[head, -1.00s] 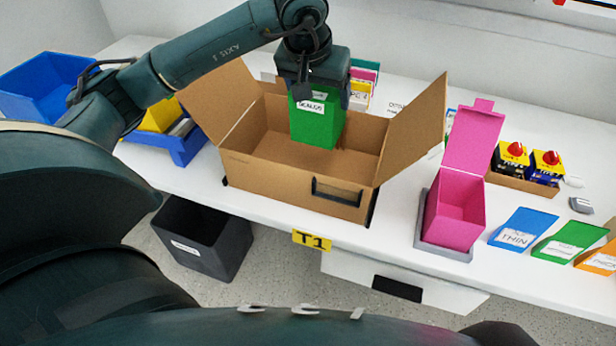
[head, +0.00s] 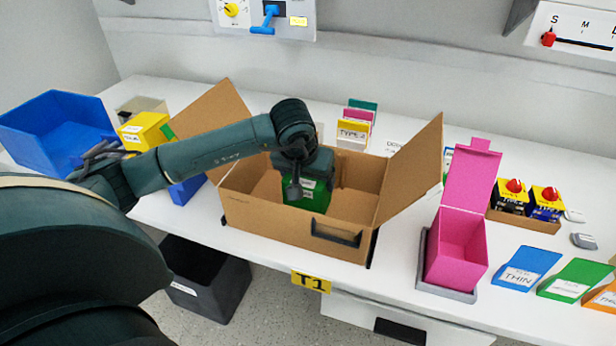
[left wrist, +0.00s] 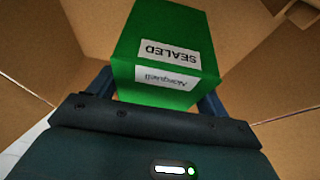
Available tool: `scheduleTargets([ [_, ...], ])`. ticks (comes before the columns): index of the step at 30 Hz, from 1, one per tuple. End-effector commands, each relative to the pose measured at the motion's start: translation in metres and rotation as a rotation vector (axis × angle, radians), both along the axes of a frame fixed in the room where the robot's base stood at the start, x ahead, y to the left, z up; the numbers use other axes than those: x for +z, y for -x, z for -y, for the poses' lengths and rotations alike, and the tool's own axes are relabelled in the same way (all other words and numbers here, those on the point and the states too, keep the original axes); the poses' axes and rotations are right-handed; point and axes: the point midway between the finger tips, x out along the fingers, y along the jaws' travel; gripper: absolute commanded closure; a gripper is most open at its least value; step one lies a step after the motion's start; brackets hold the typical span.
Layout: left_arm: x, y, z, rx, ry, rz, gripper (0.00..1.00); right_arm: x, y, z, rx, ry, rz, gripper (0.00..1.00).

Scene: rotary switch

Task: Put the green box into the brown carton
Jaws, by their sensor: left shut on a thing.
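The brown carton (head: 285,225) stands open on the white table with its side flaps spread. The green box (head: 316,197) is down inside the carton, below its rim, mostly covered by my gripper in the head view. My left gripper (head: 303,180) is inside the carton opening and shut on the green box. In the left wrist view the green box (left wrist: 160,35) sits between the two fingers (left wrist: 155,90), its labels reading SEALED and a second word. Carton walls surround it there. Whether the box touches the carton floor I cannot tell. My right gripper is not in view.
A pink open box (head: 458,250) stands right of the carton. Blue bins (head: 55,130) and a yellow box (head: 143,130) are at the left. Coloured cards (head: 525,268) lie at the front right. A dark bin (head: 205,280) is on the floor.

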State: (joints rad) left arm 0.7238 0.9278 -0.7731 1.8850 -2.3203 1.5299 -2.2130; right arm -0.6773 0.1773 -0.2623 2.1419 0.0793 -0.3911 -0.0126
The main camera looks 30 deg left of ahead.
Motion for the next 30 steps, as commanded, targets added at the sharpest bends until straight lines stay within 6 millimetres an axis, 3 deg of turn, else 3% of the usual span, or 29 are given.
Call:
scheduleTargets([
  [6,-0.003,0.0,0.0,0.0,0.0,0.002,0.57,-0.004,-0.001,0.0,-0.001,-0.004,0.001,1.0],
  [7,-0.004,0.0,0.0,0.0,0.0,0.0,0.21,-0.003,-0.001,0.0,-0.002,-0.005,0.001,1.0],
  [15,-0.003,0.0,0.0,0.0,0.0,-0.001,0.0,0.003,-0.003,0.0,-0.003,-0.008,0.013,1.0],
  [25,0.004,0.0,0.0,0.0,0.0,0.0,0.0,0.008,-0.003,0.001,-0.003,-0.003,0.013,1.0],
  [30,0.03,0.011,0.002,-0.001,-0.001,0.005,0.0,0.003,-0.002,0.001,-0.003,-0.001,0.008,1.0],
])
